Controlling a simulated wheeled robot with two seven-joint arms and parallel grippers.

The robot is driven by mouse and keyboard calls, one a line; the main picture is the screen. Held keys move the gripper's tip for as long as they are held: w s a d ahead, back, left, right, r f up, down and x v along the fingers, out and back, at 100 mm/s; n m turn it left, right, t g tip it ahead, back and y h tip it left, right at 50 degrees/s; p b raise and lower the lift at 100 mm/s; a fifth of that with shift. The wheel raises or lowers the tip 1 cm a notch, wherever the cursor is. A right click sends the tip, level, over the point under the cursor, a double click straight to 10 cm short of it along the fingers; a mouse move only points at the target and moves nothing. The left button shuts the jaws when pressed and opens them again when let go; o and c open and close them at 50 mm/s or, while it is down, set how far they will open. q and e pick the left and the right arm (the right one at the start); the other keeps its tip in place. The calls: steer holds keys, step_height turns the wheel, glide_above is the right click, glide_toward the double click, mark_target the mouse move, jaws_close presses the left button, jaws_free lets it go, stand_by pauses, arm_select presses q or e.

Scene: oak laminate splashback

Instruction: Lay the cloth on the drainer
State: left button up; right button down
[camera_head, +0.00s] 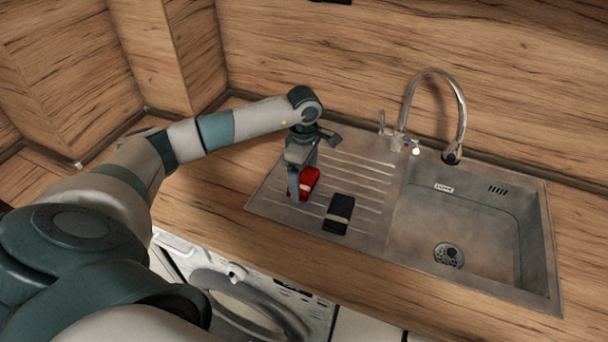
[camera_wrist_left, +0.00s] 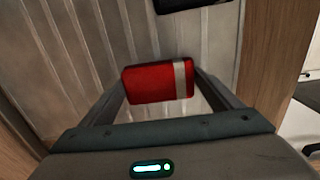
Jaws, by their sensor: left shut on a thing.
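A red folded cloth with a pale band (camera_head: 309,181) is at the left part of the ribbed steel drainer (camera_head: 355,180). It also shows in the left wrist view (camera_wrist_left: 155,84), between the two fingers. My left gripper (camera_head: 302,178) points down over the drainer and is shut on the red cloth. The cloth is at or just above the ribs; I cannot tell whether it touches them. A black folded cloth with a grey band (camera_head: 338,214) lies on the drainer to the right of the red one. My right gripper is not in view.
The sink basin (camera_head: 460,235) with its drain is right of the drainer. A curved chrome tap (camera_head: 462,110) stands behind it. A washing machine (camera_head: 250,300) sits below the wooden worktop (camera_head: 200,215). The drainer's back ribs are clear.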

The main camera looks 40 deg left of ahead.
arm_select(q)
steer(key=shift+f, duration=0.15)
steer(key=o, duration=0.9)
steer(key=shift+o, duration=0.5)
steer(key=shift+r, duration=0.25)
